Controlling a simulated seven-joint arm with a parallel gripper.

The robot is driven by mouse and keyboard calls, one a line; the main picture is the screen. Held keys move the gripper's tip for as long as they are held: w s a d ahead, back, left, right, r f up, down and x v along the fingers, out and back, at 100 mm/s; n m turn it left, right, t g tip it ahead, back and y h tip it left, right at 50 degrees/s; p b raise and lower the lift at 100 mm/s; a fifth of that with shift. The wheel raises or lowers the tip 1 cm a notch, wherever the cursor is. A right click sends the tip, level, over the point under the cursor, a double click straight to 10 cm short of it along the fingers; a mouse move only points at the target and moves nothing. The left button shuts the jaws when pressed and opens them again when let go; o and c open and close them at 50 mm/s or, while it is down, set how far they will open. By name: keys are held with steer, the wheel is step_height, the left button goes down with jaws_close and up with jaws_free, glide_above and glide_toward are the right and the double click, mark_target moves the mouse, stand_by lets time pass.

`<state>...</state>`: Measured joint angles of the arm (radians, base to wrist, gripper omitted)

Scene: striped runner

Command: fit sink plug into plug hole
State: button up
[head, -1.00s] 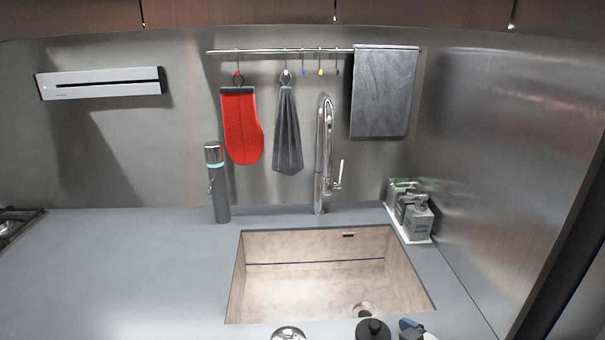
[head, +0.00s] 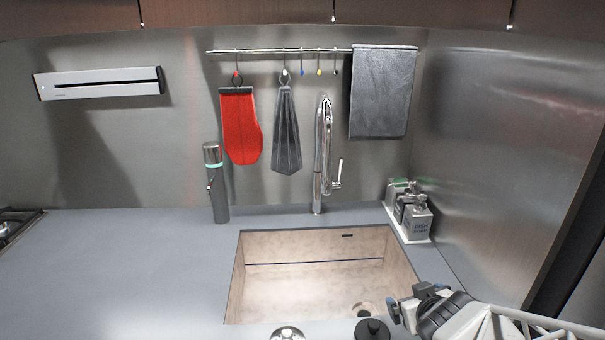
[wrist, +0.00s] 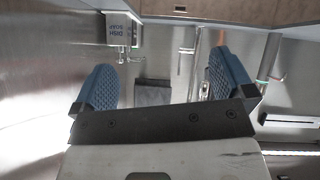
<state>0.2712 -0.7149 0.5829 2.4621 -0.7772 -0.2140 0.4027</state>
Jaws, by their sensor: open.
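A black round piece with a knob (head: 371,330), which looks like the sink plug, sits on the counter at the bottom edge of the head view, partly cut off. The plug hole (head: 363,309) is in the floor of the beige sink (head: 300,290), near its front right; no plug shows in it. My gripper (head: 404,302) is above the sink's front right corner, right of and apart from the black piece. In the wrist view, its two blue ridged fingers (wrist: 165,78) are wide apart with nothing held between them.
A chrome dome (head: 287,333) sits at the front edge, left of the black piece. The tall tap (head: 322,150) stands behind the sink. Soap bottles (head: 415,215) stand on a white tray by the right steel wall. The counter left of the sink is clear.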

steer(key=s+a+r+m+g+y, duration=0.1)
steer(key=s+a+r+m+g, duration=0.1)
steer(key=s+a+r+g, duration=0.6)
steer(key=s+r, duration=0.3)
steer(key=shift+r+g, duration=0.2)
steer(key=shift+g, duration=0.1)
steer(key=c, duration=0.8)
